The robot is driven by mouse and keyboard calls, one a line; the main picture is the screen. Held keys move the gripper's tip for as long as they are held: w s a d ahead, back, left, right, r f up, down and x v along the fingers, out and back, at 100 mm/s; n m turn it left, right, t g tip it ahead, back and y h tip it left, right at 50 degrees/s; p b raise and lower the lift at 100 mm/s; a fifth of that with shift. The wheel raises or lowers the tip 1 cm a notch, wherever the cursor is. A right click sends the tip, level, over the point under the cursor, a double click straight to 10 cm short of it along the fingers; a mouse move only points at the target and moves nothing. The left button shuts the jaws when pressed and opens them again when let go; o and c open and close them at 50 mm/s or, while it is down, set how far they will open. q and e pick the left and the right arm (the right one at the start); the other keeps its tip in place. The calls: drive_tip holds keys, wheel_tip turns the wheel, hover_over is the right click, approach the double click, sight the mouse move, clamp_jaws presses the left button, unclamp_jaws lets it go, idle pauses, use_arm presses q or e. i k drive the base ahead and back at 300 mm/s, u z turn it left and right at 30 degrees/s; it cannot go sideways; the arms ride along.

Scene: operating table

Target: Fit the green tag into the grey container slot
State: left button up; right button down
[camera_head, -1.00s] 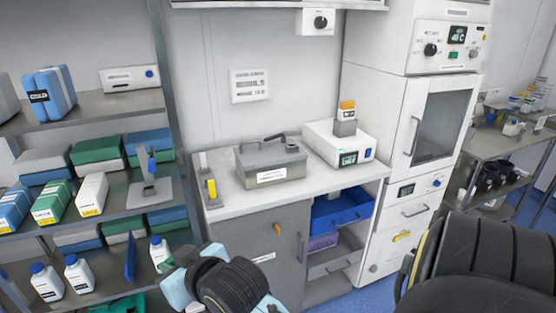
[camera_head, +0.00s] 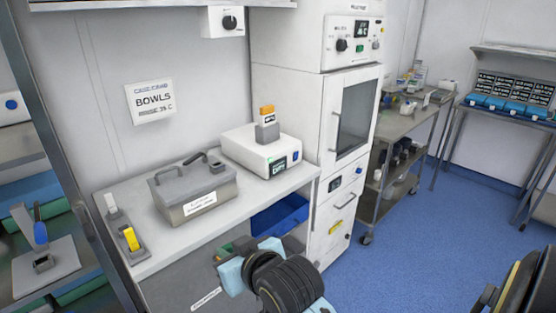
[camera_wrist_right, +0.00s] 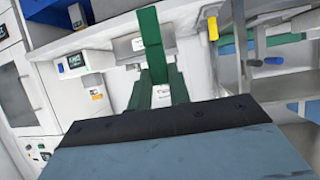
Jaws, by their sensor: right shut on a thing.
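The green tag (camera_wrist_right: 151,38) stands out past the fingertips of my right gripper (camera_wrist_right: 157,80) in the right wrist view, and the gripper is shut on it. In the head view my right gripper (camera_head: 248,262) is low in front of the counter, with a small green part showing beside it. A grey lidded container (camera_head: 178,211) with a white label stands on the counter, above and left of the gripper. A small grey holder (camera_head: 136,253) with a yellow tag stands left of it. I cannot tell which slot fits the green tag.
A white device (camera_head: 246,153) carries a grey holder with an orange tag (camera_head: 267,110). A blue tray (camera_head: 279,215) sits under the counter. A tall white cabinet (camera_head: 318,110) stands to the right. The blue floor (camera_head: 410,255) is open at the right.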

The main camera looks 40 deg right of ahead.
sight(218, 170)
drive_tip(key=z, duration=0.45)
drive_tip(key=i, duration=1)
drive_tip(key=z, duration=0.05)
